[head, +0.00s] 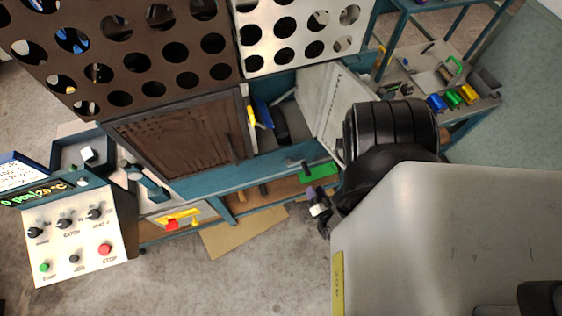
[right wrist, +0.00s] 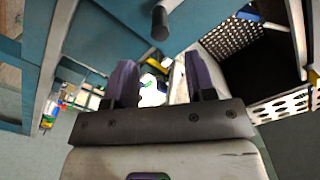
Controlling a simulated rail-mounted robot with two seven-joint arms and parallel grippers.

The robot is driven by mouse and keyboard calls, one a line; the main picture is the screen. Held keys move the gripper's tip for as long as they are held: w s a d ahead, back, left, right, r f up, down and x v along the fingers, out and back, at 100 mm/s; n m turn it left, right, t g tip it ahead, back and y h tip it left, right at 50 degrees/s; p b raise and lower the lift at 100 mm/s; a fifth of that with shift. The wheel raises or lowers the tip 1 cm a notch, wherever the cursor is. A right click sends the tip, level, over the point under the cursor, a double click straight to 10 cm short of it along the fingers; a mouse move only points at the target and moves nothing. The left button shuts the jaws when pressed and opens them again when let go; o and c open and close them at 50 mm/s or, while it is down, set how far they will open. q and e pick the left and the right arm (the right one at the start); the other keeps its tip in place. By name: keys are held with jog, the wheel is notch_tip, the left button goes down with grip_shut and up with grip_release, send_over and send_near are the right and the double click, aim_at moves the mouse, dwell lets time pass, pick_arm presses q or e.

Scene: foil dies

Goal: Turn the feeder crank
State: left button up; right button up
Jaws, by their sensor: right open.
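My right gripper (head: 317,207) reaches toward the workbench front in the head view. In the right wrist view its two purple fingers (right wrist: 152,88) stand apart with nothing held between them. A short dark rod (head: 305,167) stands out at the blue bench edge, just above my gripper in the head view. A dark round-ended rod (right wrist: 160,23) shows ahead of the fingertips in the right wrist view, apart from them. I cannot tell for sure whether either is the feeder crank's handle. My left gripper is not in view.
A white cabinet door (head: 344,105) stands open beside my right arm. A brown door (head: 180,140) is shut to its left. A green piece (head: 318,173) lies by the bench edge. A control box (head: 80,235) with knobs and buttons stands at the left. Floor in front is mostly clear.

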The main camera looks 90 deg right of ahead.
jog(key=shift+v, duration=1.9)
